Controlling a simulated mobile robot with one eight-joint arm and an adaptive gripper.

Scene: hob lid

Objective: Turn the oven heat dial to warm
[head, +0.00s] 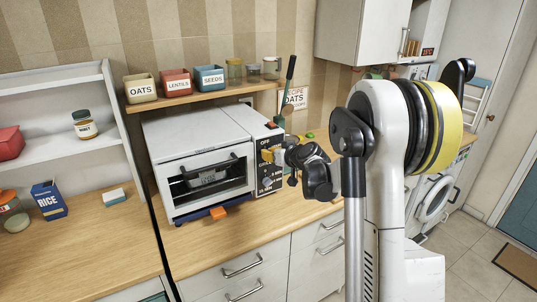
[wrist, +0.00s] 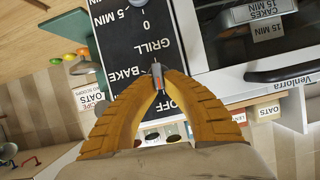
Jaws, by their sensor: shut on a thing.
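The white toaster oven (head: 185,135) stands on the wooden counter, with a black control panel (head: 265,172) on its right side. My gripper (head: 272,155) reaches the upper part of this panel from the right. In the wrist view, its yellow fingers (wrist: 158,84) are closed on a small grey dial (wrist: 157,72) with an orange mark. OFF, BAKE and GRILL are printed around the dial. No WARM label is readable; the fingers cover part of the panel (wrist: 115,22). Which label the dial points to cannot be told.
A lower knob (head: 267,183) sits on the panel below my gripper. A shelf (head: 205,95) with OATS, LENTILS and SEEDS boxes hangs above the oven. A dark-handled item (head: 290,68) stands upright behind my gripper. Counter in front is mostly clear, with an orange object (head: 218,212) by the oven.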

